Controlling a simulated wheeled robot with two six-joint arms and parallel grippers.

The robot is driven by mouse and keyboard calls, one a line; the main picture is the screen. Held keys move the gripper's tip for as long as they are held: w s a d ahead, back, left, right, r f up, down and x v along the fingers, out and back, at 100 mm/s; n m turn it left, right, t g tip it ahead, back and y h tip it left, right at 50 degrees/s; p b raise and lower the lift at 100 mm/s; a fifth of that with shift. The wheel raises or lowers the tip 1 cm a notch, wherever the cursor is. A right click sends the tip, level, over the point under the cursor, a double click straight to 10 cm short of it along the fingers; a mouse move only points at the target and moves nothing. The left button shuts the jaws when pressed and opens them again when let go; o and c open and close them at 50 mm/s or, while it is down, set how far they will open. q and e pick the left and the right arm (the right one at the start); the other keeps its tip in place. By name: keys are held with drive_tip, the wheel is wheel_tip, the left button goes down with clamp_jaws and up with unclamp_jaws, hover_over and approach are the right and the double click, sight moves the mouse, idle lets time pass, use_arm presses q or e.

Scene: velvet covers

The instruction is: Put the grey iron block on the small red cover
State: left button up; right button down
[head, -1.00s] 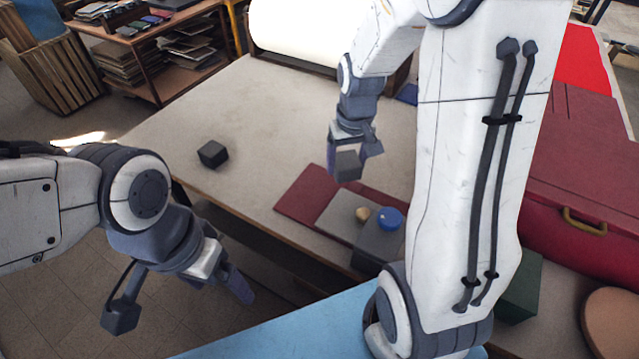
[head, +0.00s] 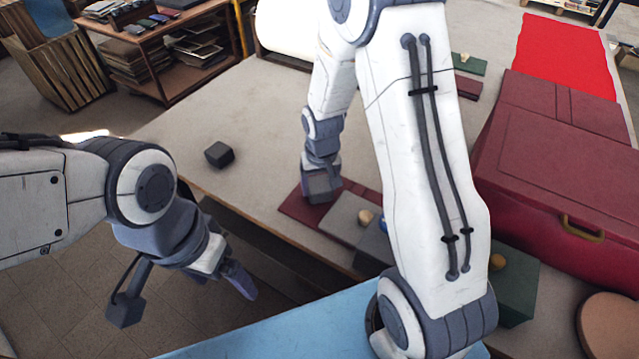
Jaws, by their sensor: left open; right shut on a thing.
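A grey block (head: 321,188) is held in my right gripper (head: 322,182), which is shut on it. The block is over the left part of a dark red cover (head: 300,210) on the table, low down; I cannot tell whether it touches. The arm hides part of this cover. A second dark red cover (head: 467,87) lies at the back, beside a green one, partly hidden by my arm. My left gripper (head: 182,296) is open and empty off the table's front left edge.
A dark block (head: 219,154) stands on the table (head: 260,120) at left. A green box (head: 515,285) and a large red case (head: 555,180) are at right. The back left table is clear.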

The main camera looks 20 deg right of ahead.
sight(321, 189)
drive_tip(key=shift+f, duration=0.1)
unclamp_jaws()
drive_tip(key=shift+r, duration=0.2)
wheel_tip(321, 189, up, 12)
drive_tip(key=s, duration=0.1)
drive_tip(key=shift+s+b, duration=0.2)
drive_tip(key=shift+b, duration=0.1)
drive_tip(key=shift+a+f, duration=0.1)
drive_tip(key=shift+f, duration=0.05)
